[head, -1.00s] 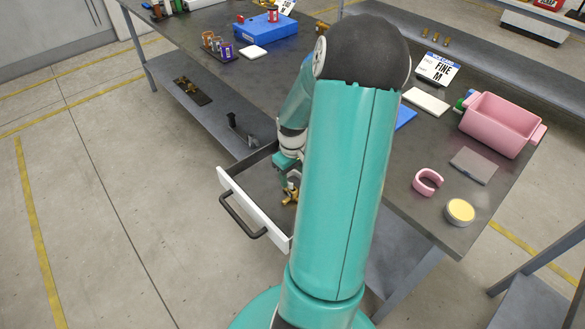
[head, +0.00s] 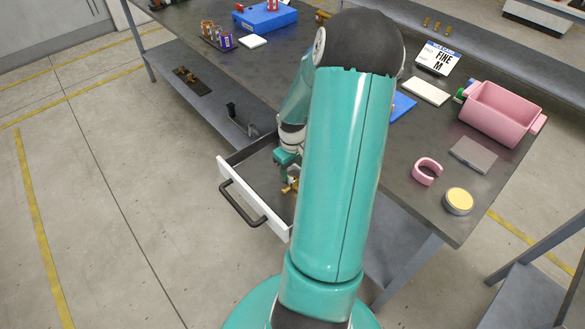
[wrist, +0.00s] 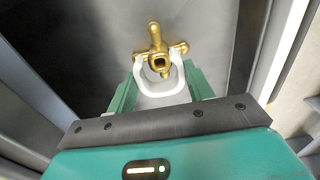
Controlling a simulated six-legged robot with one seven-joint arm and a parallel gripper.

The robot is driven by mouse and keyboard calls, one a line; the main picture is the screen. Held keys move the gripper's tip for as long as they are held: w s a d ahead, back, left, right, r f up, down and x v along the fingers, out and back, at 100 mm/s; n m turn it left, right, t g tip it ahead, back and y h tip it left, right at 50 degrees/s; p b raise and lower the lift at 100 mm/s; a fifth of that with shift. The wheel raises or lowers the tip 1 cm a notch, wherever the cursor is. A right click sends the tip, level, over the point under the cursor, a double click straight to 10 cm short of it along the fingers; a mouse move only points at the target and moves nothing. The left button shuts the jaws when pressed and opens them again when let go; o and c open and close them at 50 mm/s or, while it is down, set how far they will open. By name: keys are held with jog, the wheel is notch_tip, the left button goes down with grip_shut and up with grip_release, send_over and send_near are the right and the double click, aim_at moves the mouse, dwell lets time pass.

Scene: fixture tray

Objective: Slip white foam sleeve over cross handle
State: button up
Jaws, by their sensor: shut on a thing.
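The brass cross handle (wrist: 156,38) stands in the open drawer; in the head view it is a small gold shape (head: 291,185) just below my gripper (head: 286,168). In the wrist view my gripper (wrist: 162,85) is shut on the white foam sleeve (wrist: 166,98), a U-shaped piece between the two teal fingers. The sleeve's open side faces the cross handle. The handle's hub appears between the sleeve's two ends, with the side arms just beyond them. I cannot tell whether they touch. In the head view the sleeve is too small to make out.
The drawer (head: 262,215) is pulled out, its white front and dark pull facing my body; its walls surround my gripper. On the bench are a pink bin (head: 505,112), a pink ring (head: 427,171), a yellow-topped round tin (head: 458,201) and a blue box (head: 265,17).

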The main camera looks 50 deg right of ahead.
jog(key=shift+f, duration=1.05)
dwell(0.8)
jog(key=o, duration=1.3)
jog(key=shift+o, duration=0.2)
notch_tip(320, 180, up, 5)
dwell(0.9)
